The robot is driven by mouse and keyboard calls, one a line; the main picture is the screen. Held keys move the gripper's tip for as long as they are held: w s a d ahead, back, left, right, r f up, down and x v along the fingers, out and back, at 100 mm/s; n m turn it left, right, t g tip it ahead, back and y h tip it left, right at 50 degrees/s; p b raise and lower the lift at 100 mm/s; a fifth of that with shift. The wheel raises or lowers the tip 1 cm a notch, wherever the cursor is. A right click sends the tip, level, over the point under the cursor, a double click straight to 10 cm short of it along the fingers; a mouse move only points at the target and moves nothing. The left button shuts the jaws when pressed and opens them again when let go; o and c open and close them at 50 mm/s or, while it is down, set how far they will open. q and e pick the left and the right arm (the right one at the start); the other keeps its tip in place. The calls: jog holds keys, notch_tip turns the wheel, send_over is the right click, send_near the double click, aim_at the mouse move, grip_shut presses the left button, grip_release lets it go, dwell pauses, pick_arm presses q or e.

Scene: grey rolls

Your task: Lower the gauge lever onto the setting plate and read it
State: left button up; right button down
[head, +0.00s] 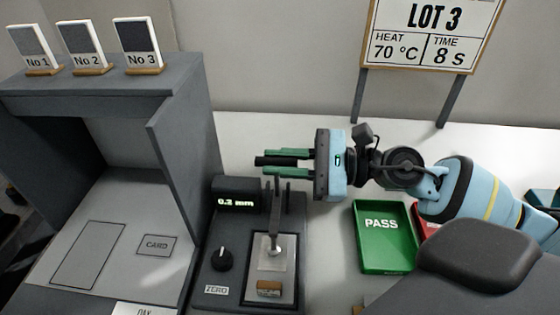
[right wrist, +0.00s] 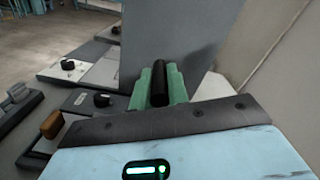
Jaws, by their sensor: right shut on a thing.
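The gauge (head: 225,262) stands left of centre in the head view, with a black knob, a ZERO label and a display (head: 236,202) showing 0.2 mm. A grey stem (head: 275,222) rises between two dark uprights above a pale plate (head: 258,270), apparently the setting plate; I cannot tell whether stem and plate touch. My right gripper (head: 262,161) is above the gauge, pointing left. Its green fingers are shut on a black handle, apparently the gauge lever's; it also shows in the right wrist view (right wrist: 160,82). How the handle joins the stem is hidden. My left gripper is not in view.
A green PASS tray (head: 383,262) lies right of the gauge, with a red tray (head: 421,222) partly behind my arm. A grey housing (head: 180,140) carrying three numbered samples stands left. A LOT 3 sign (head: 432,35) stands behind. White table lies clear behind the gauge.

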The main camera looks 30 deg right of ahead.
dwell(0.5)
jog(key=c, duration=1.4)
grip_release()
jog(key=shift+o, duration=0.2)
jog(key=shift+s+f, duration=0.1)
